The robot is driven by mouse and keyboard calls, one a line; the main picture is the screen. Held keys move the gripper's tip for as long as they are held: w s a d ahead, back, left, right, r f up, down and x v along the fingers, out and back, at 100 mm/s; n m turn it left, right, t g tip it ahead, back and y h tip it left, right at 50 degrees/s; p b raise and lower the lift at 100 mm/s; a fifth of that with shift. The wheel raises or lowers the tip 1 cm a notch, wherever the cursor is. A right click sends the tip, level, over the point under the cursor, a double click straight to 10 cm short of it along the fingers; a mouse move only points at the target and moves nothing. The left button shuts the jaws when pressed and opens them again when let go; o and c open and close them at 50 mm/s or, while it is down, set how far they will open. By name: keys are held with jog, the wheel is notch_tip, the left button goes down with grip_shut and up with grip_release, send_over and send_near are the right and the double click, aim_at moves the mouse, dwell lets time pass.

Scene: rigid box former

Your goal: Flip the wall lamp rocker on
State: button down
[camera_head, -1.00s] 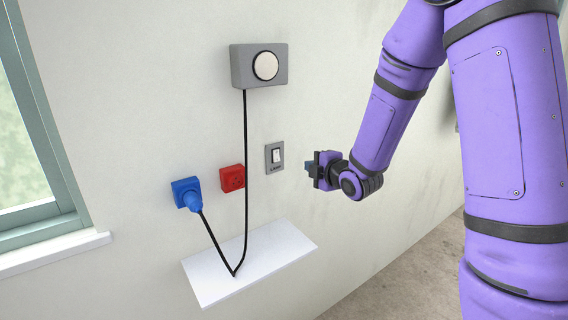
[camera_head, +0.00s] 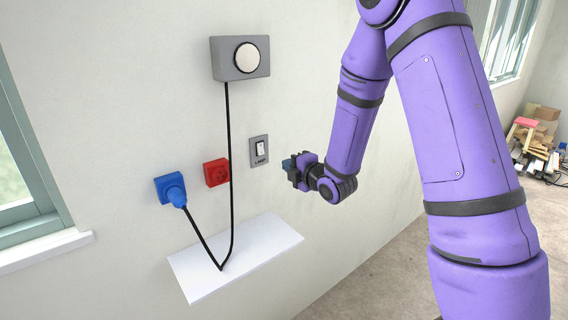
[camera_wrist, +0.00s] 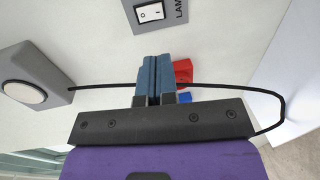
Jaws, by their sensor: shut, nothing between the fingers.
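The lamp rocker switch (camera_head: 260,149) is a white rocker in a grey plate with a "LAMP" label, fixed to the wall. It also shows at the top of the wrist view (camera_wrist: 150,12). My gripper (camera_head: 287,164) is just right of the switch in the head view, apart from it. In the wrist view its blue fingers (camera_wrist: 153,78) are shut together with nothing between them, below the switch. The wall lamp (camera_head: 246,58) is a grey box with a round pale disc, above the switch; it also shows at the left of the wrist view (camera_wrist: 24,92).
A black cable (camera_head: 229,150) runs from the lamp down to a blue plug in the blue socket (camera_head: 168,184). A red socket (camera_head: 216,172) is left of the switch. A white shelf (camera_head: 236,258) juts out below. A pile of wood (camera_head: 535,145) lies far right.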

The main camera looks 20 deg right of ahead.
aim_at(262, 154)
jog(key=x, duration=1.2)
jog(key=shift+w, duration=0.1)
jog(key=shift+w+a, duration=0.1)
jog(key=shift+w, duration=0.05)
jog(key=shift+f, duration=0.1)
